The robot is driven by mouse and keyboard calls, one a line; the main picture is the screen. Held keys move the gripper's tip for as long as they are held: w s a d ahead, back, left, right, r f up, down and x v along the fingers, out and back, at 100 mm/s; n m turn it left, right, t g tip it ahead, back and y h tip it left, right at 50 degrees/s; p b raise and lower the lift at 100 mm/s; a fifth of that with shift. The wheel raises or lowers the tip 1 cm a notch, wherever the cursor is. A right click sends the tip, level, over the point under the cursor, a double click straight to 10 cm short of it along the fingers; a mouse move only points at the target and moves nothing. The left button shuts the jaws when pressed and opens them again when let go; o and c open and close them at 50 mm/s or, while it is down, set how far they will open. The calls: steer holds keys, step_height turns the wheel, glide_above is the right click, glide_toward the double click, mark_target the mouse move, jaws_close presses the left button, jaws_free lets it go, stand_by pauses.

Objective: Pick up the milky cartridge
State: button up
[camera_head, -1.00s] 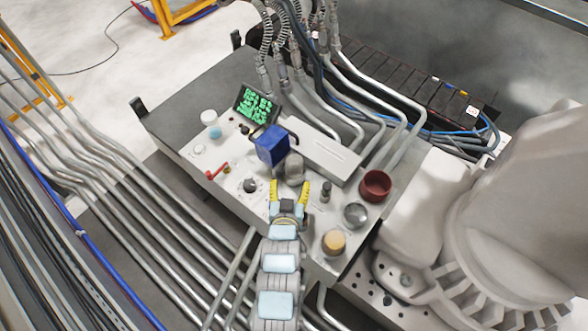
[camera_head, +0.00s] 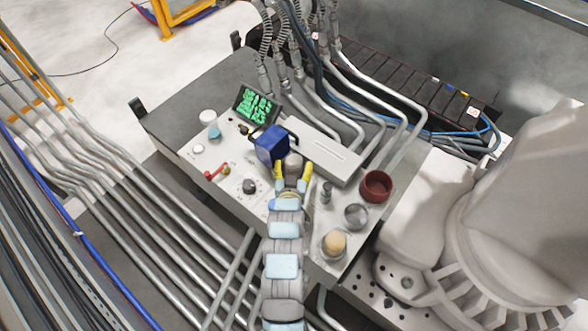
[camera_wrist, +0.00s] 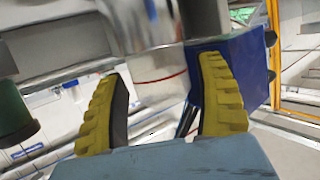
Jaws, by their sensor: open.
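The milky cartridge (camera_head: 293,163) is a pale, cloudy cylinder standing on the console top, close to the right side of a blue box (camera_head: 270,143). In the wrist view the cartridge (camera_wrist: 158,72) is see-through, with a thin red line around its lower part. My gripper (camera_head: 293,176) is open, its yellow fingers pointing at the cartridge. In the wrist view my gripper's fingers (camera_wrist: 160,88) appear on either side of the cartridge's lower part. I cannot tell whether they touch it. The cartridge's top is cut off in the wrist view.
The console (camera_head: 225,160) also bears a green-lit screen (camera_head: 255,105), a red-handled lever (camera_head: 215,172), a black knob (camera_head: 249,186), a dark red cup (camera_head: 376,186), a round metal part (camera_head: 355,214) and an orange-topped knob (camera_head: 334,241). A long pale box (camera_head: 323,152) lies behind the cartridge.

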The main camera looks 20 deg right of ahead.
steer(key=shift+w+d+f, duration=0.1)
steer(key=shift+w+d, duration=0.2)
steer(key=shift+w, duration=0.3)
steer(key=c, duration=1)
